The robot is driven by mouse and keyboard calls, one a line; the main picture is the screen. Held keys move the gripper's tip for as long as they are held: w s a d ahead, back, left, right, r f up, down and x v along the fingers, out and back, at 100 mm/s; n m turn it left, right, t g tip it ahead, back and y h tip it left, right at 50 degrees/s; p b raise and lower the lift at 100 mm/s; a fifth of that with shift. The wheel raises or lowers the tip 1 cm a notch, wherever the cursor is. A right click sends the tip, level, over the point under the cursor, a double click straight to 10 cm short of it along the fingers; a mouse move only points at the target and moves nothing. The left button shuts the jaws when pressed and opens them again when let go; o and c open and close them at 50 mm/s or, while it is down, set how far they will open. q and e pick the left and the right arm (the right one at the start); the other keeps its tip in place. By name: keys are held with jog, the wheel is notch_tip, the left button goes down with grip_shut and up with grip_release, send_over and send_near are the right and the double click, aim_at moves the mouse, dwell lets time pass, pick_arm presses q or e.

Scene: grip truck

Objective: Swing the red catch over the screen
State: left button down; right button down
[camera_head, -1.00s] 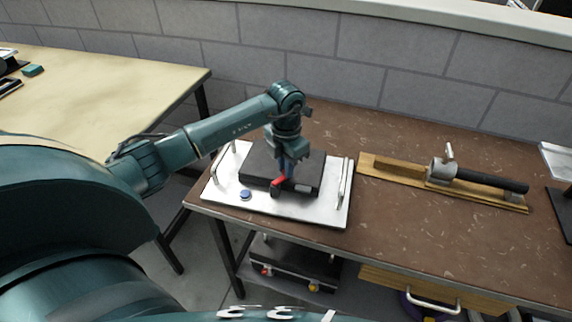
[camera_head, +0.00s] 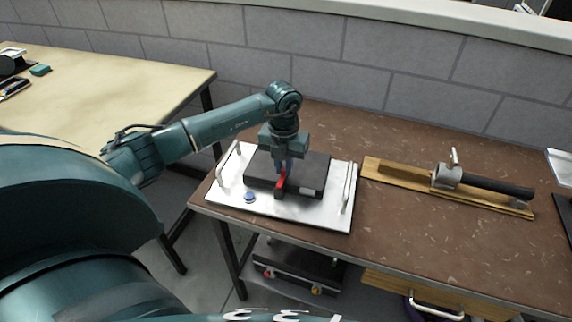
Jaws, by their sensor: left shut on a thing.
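The red catch (camera_head: 282,182) stands at the front edge of a dark flat block (camera_head: 316,170), which lies on a white board (camera_head: 325,214). The catch now points back over the block's front edge. My left gripper (camera_head: 283,174) comes down from above and is shut on the red catch; its fingertips partly hide it. I cannot tell for sure which face of the block is the screen; a small light patch (camera_head: 306,191) shows on its front side. My right gripper is not in view.
The white board has a metal handle at each side, the right one (camera_head: 348,188) near the board's edge, and a blue knob (camera_head: 249,197) at front left. A wooden plank with a clamp and dark tube (camera_head: 485,184) lies to the right on the brown bench (camera_head: 420,240).

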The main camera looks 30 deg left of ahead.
aim_at(283, 168)
pick_arm(q)
jog(key=shift+a+n, duration=0.15)
jog(key=shift+n, duration=0.25)
jog(key=c, duration=1.4)
grip_release()
jog(key=shift+c, duration=0.2)
notch_tip(283, 168, up, 13)
jog(key=b, duration=0.1)
jog(key=shift+b, duration=0.3)
